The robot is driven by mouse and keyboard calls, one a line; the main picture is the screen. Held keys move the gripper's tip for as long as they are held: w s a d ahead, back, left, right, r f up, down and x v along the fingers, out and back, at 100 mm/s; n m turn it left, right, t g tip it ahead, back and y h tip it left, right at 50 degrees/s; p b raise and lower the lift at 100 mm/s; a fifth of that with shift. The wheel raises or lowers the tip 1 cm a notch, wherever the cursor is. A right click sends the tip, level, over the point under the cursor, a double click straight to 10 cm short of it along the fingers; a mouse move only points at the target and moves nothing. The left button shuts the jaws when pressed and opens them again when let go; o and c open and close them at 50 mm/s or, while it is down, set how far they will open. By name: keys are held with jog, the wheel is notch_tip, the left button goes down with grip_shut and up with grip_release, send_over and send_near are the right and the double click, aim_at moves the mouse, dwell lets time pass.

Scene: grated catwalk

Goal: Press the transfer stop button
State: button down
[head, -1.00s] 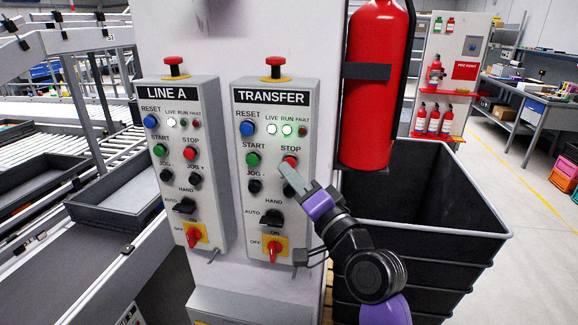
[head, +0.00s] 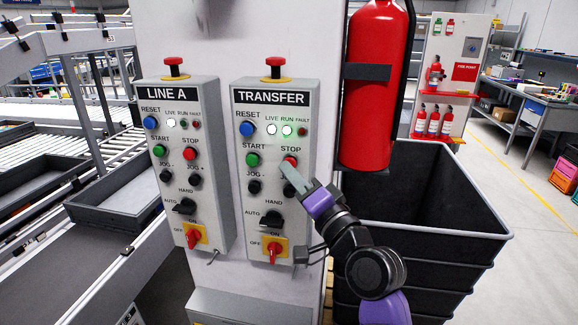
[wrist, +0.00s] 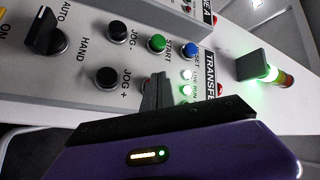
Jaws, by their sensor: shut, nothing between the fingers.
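The TRANSFER panel (head: 295,205) is a grey box on a pale column. Its red STOP button (head: 290,158) sits at the right, under the word STOP, across from the green START button (head: 252,159). My gripper (head: 287,168) is shut and empty. Its tip overlaps the lower edge of STOP in the head view; I cannot tell whether it touches. In the wrist view, the gripper fingers (wrist: 157,95) stand beside the START button (wrist: 157,44) and hide STOP. The LIVE and RUN lamps (head: 286,130) are lit; the FAULT lamp (head: 302,131) looks unlit.
The black JOG + knob (head: 283,184) is just below the gripper tip. A red mushroom button (head: 275,66) tops the panel. The LINE A panel (head: 203,205) stands left. A fire extinguisher (head: 372,95) and black crates (head: 425,255) are at right.

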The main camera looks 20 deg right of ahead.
jog(key=shift+w+d, duration=0.35)
jog(key=shift+w, duration=0.05)
dwell(0.5)
jog(key=shift+s+a, duration=0.1)
jog(key=shift+s+a+p, duration=0.4)
jog(key=shift+s+a, duration=0.2)
jog(key=shift+s, duration=0.3)
jog(key=shift+s+a, duration=0.1)
jog(key=s+a+p, duration=0.1)
jog(key=s, duration=0.1)
jog(key=s+a+p, duration=0.1)
jog(key=s, duration=0.1)
jog(key=shift+a+p, duration=0.4)
jog(key=shift+w, duration=0.1)
dwell(0.6)
